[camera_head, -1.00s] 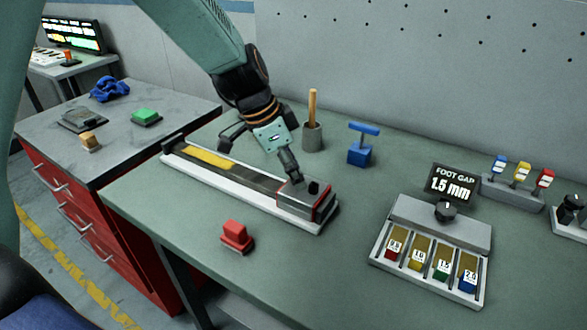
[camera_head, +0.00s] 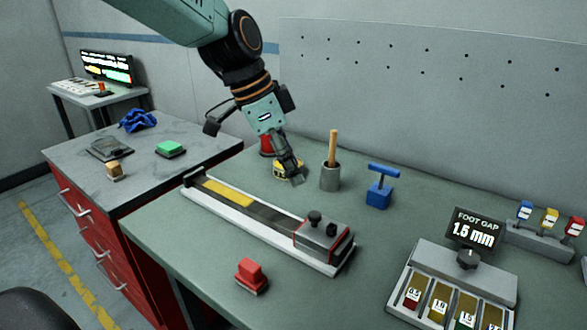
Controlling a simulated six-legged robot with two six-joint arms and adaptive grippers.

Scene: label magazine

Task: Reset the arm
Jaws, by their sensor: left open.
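My left arm comes in from the upper left. Its gripper (camera_head: 293,172) is open and empty, above the bench behind the label magazine (camera_head: 255,212). The magazine is a long pale rail with a yellow strip (camera_head: 227,194) at its left part and a grey block with a red edge and dark knob (camera_head: 323,235) at its right end. The gripper is apart from this block. Behind the gripper's tip a yellow-and-black round thing (camera_head: 281,170) and a red thing (camera_head: 266,144) are partly hidden. My right gripper is not in view.
A grey cup with a wooden handle (camera_head: 330,178) and a blue T-handled block (camera_head: 379,194) stand right of the gripper. A red block (camera_head: 251,276) lies in front. The foot gap display (camera_head: 473,229) and gauge tray (camera_head: 398,306) are at right. A red drawer cabinet (camera_head: 93,240) stands left.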

